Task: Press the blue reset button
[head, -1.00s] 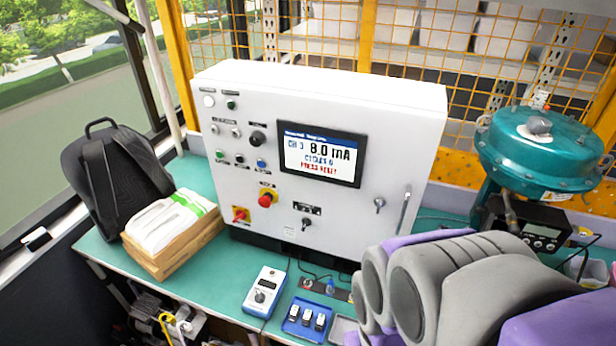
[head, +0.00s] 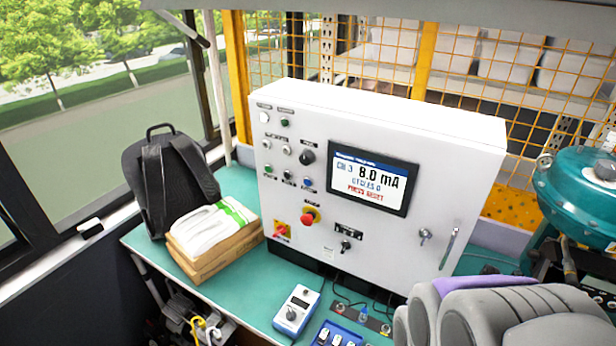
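The blue reset button (head: 308,182) is a small round button on the front of the white control cabinet (head: 400,240). It sits at the right end of a row with a green and a black button, below a black knob and left of the screen. The screen (head: 372,177) reads "CH 3", "8.0 mA" and a red line that seems to say "PRESS RESET". My grey and purple arm (head: 515,310) shows at the lower right, apart from the button. My gripper's fingers cannot be made out.
A red emergency stop (head: 308,218) and a red-yellow switch (head: 281,230) sit below the button. A black backpack (head: 165,185) and a box with white packs (head: 213,240) stand left of the cabinet. A handheld meter (head: 297,310) lies in front. A teal actuator (head: 590,195) stands at the right.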

